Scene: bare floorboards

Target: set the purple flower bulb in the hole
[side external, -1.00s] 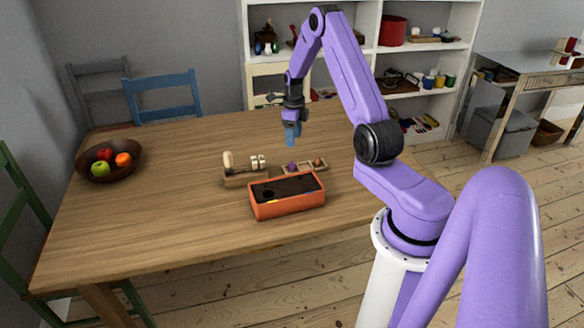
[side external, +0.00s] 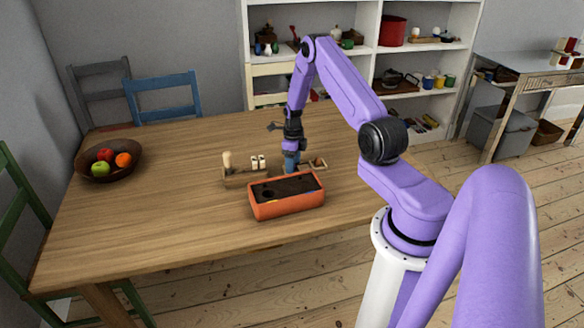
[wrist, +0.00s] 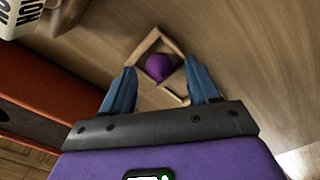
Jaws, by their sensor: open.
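The purple flower bulb (wrist: 159,67) sits in a compartment of a small wooden tray (wrist: 145,45), seen in the wrist view between my two blue fingers. My gripper (wrist: 160,92) is open, with a finger on either side of the bulb and apart from it. In the side view my gripper (side external: 291,168) is down at the tray and hides the bulb. The orange planter (side external: 287,205) stands in front of the tray, filled with dark soil. A dark hole (side external: 267,194) shows in the soil towards its left end.
A wooden caddy (side external: 240,177) with a handled tool and pale labelled pieces stands left of the tray, close to the planter. A brown object (side external: 317,162) lies in the tray's right part. A fruit bowl (side external: 108,160) is far left. The table's middle left is clear.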

